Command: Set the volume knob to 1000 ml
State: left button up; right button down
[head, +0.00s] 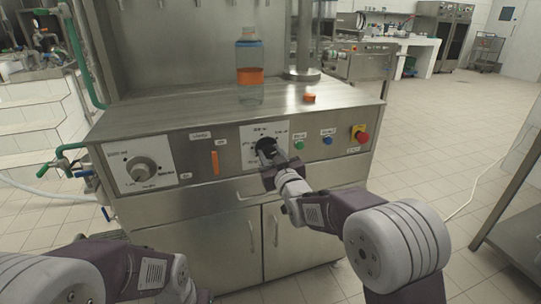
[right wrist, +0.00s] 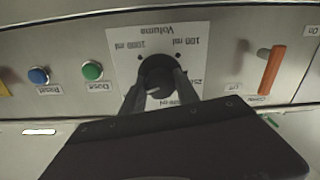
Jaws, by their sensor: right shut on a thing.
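The volume knob (right wrist: 158,72) is a dark round knob on a white plate (right wrist: 190,42) marked Volume, upside down in the right wrist view. My right gripper (right wrist: 158,92) is shut on the knob, one finger on each side. In the head view my right gripper (head: 267,152) hides most of the knob and part of its plate (head: 250,133). I cannot tell for sure which mark the knob points to. My left arm shows at the lower left, but its gripper is out of view.
The steel machine's front carries another knob (head: 143,170) at left, an orange lever (head: 215,162), a green button (head: 299,145), a blue button (head: 327,140) and a red stop button (head: 361,135). A bottle (head: 249,57) and an orange cap (head: 309,97) are on top.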

jog(key=m+b, duration=0.1)
jog(key=m, duration=0.4)
jog(key=shift+m, duration=0.4)
jog(key=m+b, duration=0.1)
jog(key=m, duration=0.5)
jog(key=shift+a, duration=0.1)
dwell(0.3)
jog(key=c, duration=0.9)
grip_release()
jog(key=shift+s, duration=0.1)
jog(key=p+v, duration=0.1)
jog(key=v, duration=0.8)
